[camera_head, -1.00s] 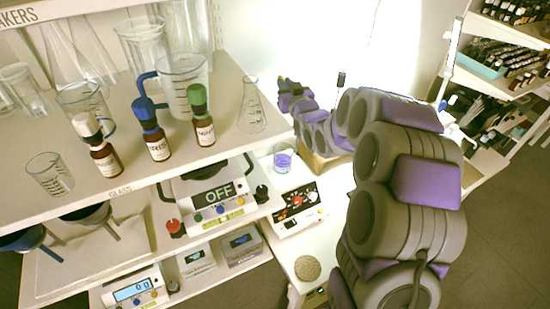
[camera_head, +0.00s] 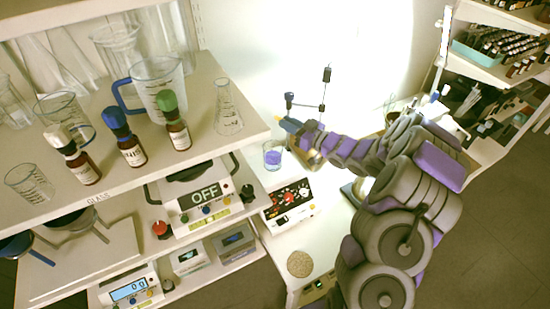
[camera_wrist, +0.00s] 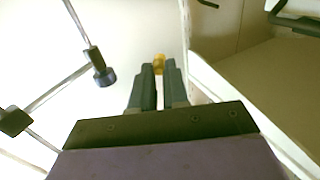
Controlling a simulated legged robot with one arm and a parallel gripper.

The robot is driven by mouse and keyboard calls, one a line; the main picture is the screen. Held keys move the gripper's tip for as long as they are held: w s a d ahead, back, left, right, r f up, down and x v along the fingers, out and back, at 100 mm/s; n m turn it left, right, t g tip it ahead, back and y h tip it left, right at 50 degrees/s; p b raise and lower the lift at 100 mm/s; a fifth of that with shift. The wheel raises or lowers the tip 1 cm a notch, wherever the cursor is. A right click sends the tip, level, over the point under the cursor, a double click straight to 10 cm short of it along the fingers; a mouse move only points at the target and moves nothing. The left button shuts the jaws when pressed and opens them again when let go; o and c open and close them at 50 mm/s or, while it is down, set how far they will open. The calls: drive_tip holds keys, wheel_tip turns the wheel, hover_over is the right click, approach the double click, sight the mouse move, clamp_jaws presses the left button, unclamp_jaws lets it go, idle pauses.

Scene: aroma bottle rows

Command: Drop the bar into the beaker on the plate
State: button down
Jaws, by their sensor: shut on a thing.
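The beaker (camera_head: 273,156) of purple liquid stands at the back end of the hot plate (camera_head: 290,203), which has a red knob on its front panel. My gripper (camera_head: 289,124) is behind and slightly right of the beaker in the head view, apart from it. In the wrist view my gripper (camera_wrist: 160,68) has its two dark fingers close together on a small yellow piece, the bar (camera_wrist: 159,58), at their tips. Most of the bar is hidden by the fingers. The beaker does not show in the wrist view.
A stand with a rod and dark clamps (camera_head: 322,105) rises close behind my gripper; a clamp (camera_wrist: 103,70) shows left of the fingers. A shelf (camera_head: 240,135) with bottles and glassware borders the left. A round cork-like disc (camera_head: 300,264) lies on the bench in front.

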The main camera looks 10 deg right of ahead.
drive_tip(key=f+b, duration=0.2)
drive_tip(key=f, duration=0.1)
drive_tip(key=a+f+b, duration=0.1)
drive_tip(key=f, duration=0.1)
drive_tip(key=shift+f, duration=0.1)
drive_tip(key=c, duration=1.4)
unclamp_jaws()
drive_tip(key=shift+d, duration=0.5)
drive_tip(key=shift+o, duration=0.7)
drive_tip(key=shift+a, duration=0.3)
drive_tip(key=shift+o, duration=1)
drive_tip(key=shift+a, duration=1.1)
drive_tip(key=p+v, duration=0.2)
drive_tip(key=v, duration=1.5)
drive_tip(key=shift+a+p, duration=0.15)
drive_tip(key=shift+p, duration=0.25)
